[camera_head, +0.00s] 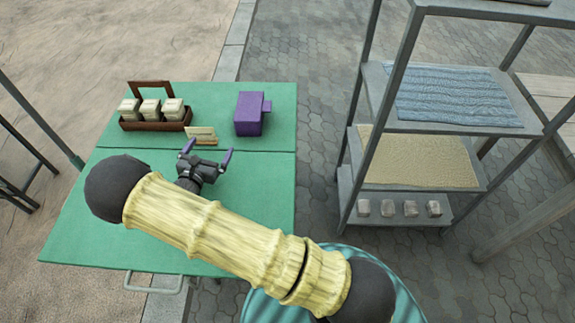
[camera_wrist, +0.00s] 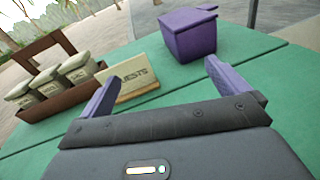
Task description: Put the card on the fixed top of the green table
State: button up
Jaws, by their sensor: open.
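A cream card (camera_head: 201,135) stands upright on the green table (camera_head: 110,225), just beyond the seam across its top, on the far section. In the wrist view the card (camera_wrist: 136,77) shows dark lettering that reads partly as "ESTS". My gripper (camera_head: 207,152) is open and empty, with purple fingers pointing at the card from the near side. In the wrist view my gripper (camera_wrist: 160,75) has its left finger overlapping the card's left end; whether they touch I cannot tell. The right finger is clear of the card.
A brown caddy (camera_head: 152,125) with several cream pots stands left of the card. A purple container (camera_head: 248,114) stands to its right. A grey shelf rack (camera_head: 445,122) is right of the table. The table's near section is mostly bare, with a handle (camera_head: 153,285) at its front edge.

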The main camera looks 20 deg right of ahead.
jog(key=s+d+m+g, duration=0.1)
jog(key=d+m+g, duration=0.1)
jog(key=d, duration=0.1)
jog(key=s+d+r+m+g+h, duration=0.1)
jog(key=d+m, duration=0.1)
jog(key=d, duration=0.1)
jog(key=s+d+r+m+g+h, duration=0.1)
jog(key=d+m+g, duration=0.1)
jog(key=d, duration=0.1)
jog(key=shift+d+r+g, duration=0.1)
jog(key=shift+d+g, duration=0.1)
jog(key=shift+g, duration=0.1)
jog(key=s+d+r+m+g+y, duration=0.1)
jog(key=s+d+r+m+g, duration=0.1)
jog(key=s+d+m+g, duration=0.5)
jog(key=s+d+r+m+y, duration=0.2)
jog(key=s+r+m+y, duration=0.7)
jog(key=s+m, duration=0.4)
jog(key=shift+s+d+m+t+y, duration=0.2)
jog(key=shift+s+m+t+y, duration=0.15)
jog(key=shift+m, duration=1.05)
jog(key=shift+r, duration=0.1)
